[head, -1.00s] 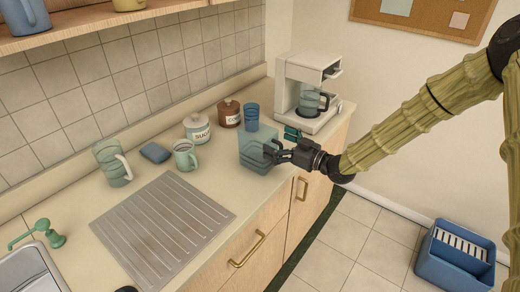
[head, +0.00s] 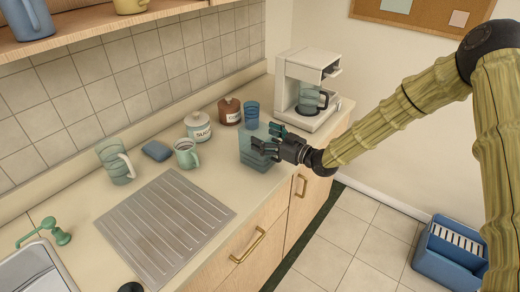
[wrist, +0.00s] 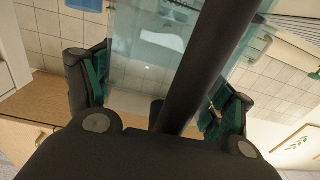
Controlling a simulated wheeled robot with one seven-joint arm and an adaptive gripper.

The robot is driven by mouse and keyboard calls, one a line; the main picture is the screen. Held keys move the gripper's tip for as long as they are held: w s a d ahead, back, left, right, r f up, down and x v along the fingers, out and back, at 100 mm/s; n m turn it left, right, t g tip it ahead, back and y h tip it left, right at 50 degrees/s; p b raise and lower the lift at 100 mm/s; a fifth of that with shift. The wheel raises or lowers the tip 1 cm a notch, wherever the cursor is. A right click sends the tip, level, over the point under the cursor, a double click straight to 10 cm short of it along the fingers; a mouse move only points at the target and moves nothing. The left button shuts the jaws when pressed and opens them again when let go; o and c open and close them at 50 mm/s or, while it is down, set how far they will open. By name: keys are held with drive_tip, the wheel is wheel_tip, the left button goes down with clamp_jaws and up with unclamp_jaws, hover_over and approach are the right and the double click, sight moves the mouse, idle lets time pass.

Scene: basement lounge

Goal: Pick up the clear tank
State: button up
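The clear tank (head: 253,163) is a bluish see-through box standing upright on the counter, near its front edge. In the wrist view the tank (wrist: 140,50) fills the space between my fingers, partly hidden by a dark bar of my own. My gripper (head: 265,138) is at the tank's right side, with its dark fingers spread. In the wrist view the green pads of my gripper (wrist: 158,88) are wide apart, one on each side of the tank. The left pad looks close to the tank; a gap shows at the right one. Contact is not clear.
A blue cup (head: 252,115) stands just behind the tank. A brown jar (head: 229,112), a white sugar jar (head: 198,128) and a green mug (head: 187,155) are to the left. A coffee maker (head: 300,95) is at the right. The ridged drainboard (head: 165,225) is bare.

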drive_tip(key=shift+c, duration=1)
drive_tip(key=shift+r, duration=0.15)
